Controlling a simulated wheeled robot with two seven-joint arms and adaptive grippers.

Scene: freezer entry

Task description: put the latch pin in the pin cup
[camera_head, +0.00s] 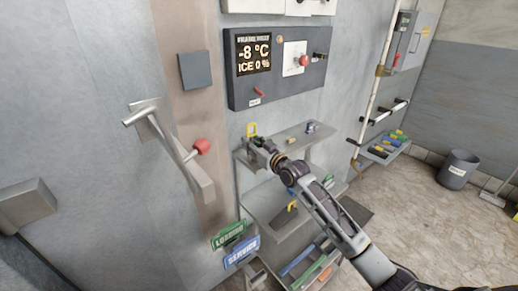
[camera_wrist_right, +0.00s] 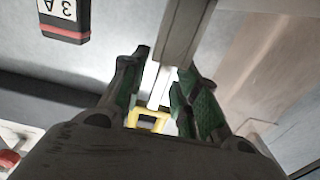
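The latch pin, with a yellow loop handle (camera_head: 251,130), stands at the left end of the upper shelf by the door frame. In the right wrist view its yellow loop (camera_wrist_right: 148,121) shows in the gap between my fingers, with a pale shaft running up from it. My right gripper (camera_head: 253,146) is at the pin. Its green-padded fingers (camera_wrist_right: 160,75) are apart, and I see no clear grip on the loop. A small grey cup-like thing (camera_head: 311,127), perhaps the pin cup, stands at the shelf's right end. My left gripper is not in view.
A control panel (camera_head: 278,68) is above. The door handle (camera_head: 170,145) juts out at the left. Lower shelves hold tools and signs. A bin (camera_head: 457,170) stands on the floor at the right.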

